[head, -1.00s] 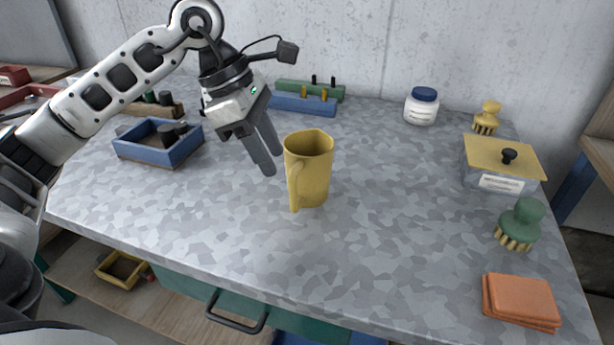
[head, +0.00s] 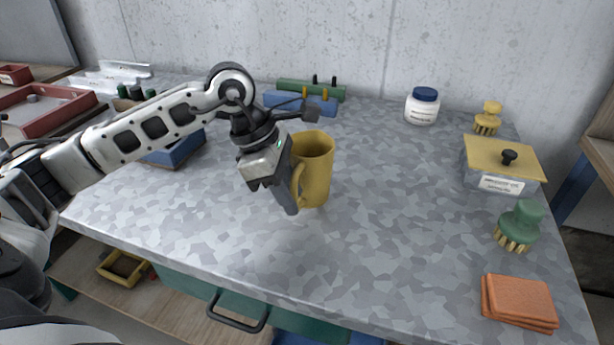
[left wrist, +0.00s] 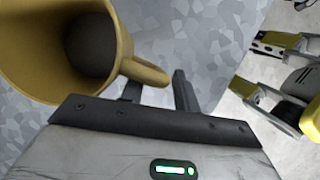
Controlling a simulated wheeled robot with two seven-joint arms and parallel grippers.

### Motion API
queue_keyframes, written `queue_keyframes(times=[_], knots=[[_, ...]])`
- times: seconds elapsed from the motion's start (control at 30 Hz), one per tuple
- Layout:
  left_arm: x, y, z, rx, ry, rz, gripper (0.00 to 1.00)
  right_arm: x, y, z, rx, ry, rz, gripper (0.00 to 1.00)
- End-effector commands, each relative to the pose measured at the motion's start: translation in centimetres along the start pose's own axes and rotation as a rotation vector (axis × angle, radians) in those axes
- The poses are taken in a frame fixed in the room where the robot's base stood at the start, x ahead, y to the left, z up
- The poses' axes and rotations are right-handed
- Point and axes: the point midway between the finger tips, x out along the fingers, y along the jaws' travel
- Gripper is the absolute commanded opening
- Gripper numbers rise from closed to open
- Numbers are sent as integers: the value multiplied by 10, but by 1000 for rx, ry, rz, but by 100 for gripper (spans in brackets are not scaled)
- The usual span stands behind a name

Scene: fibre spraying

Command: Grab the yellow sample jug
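The yellow sample jug (head: 318,172) stands upright on the grey patterned table, with its handle toward my left gripper. My left gripper (head: 287,205) points down beside the handle, on the jug's left side. In the left wrist view the jug (left wrist: 50,60) is at upper left, open at the top. Its handle reaches toward the space between the two fingers of my left gripper (left wrist: 158,92). The fingers stand apart, with a gap visible between handle and right finger. My right gripper does not show.
A blue tray (head: 178,152) is partly hidden behind my left arm. A white jar (head: 422,108), lidded box (head: 490,180), yellow brush (head: 487,118), green brush (head: 519,225) and orange cloths (head: 519,301) stand at right. The table's middle and front are clear.

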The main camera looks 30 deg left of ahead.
Motion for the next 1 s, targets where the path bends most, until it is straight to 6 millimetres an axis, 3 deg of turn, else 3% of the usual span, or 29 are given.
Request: queue_keyframes(times=[0.03,0.1,0.67,1.0], knots=[[0,0,0,0,0,0,16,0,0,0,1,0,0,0],[0,0,0,0,0,0,0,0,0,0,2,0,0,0],[-5,1,2,1,-3,4,0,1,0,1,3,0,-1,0],[-29,1,12,2,-5,7,0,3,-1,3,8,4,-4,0]])
